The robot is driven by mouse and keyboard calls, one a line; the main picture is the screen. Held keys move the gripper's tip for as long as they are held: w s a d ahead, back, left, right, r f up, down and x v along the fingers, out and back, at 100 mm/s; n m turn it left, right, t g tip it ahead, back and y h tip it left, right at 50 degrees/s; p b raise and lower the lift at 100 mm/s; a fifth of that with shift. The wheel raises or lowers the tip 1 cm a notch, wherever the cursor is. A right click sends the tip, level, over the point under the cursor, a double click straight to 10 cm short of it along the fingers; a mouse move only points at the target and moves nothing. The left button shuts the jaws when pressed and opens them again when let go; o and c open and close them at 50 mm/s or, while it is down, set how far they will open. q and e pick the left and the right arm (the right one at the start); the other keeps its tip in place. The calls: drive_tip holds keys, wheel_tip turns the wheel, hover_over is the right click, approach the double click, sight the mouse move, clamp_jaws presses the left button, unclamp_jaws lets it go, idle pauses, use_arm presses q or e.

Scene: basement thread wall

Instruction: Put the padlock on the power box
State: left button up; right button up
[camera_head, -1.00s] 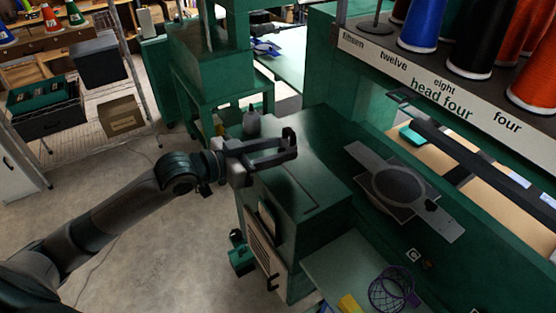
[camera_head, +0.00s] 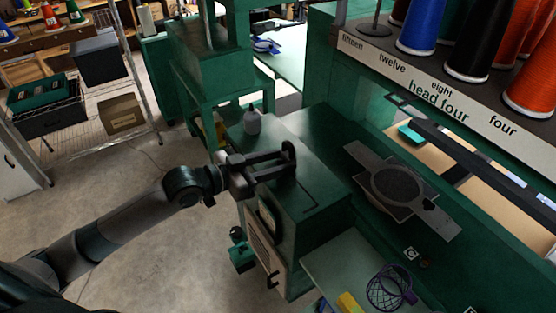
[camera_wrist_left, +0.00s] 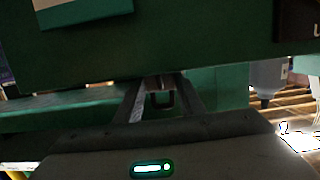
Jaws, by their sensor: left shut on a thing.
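My left gripper (camera_head: 284,163) reaches in from the left over the green cabinet top and is shut on a small dark thing. I take this for the padlock (camera_head: 289,150); its dark loop stands up at the fingertips. In the left wrist view the dark U-shaped loop of the padlock (camera_wrist_left: 161,100) shows between the two fingers, and its body is hard to make out. The power box is not plainly marked; a pale vented panel (camera_head: 263,248) on the side of the green cabinet (camera_head: 318,222) may be it. My right gripper is not in view.
A grey bottle (camera_head: 252,122) stands on the green surface behind my gripper. A flat grey plate with a round pad (camera_head: 397,186) lies to the right. A purple wire basket (camera_head: 388,288) is at the front. Large thread spools (camera_head: 470,45) stand upper right. Floor is open left.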

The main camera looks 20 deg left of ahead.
use_arm(q)
drive_tip(key=shift+f, duration=0.15)
drive_tip(key=o, duration=1.1)
drive_tip(key=shift+o, duration=0.2)
drive_tip(key=shift+s+a, duration=0.3)
drive_tip(key=shift+s, duration=0.05)
drive_tip(key=b+v, duration=0.3)
drive_tip(key=v, duration=0.8)
drive_tip(key=shift+r+b, duration=0.3)
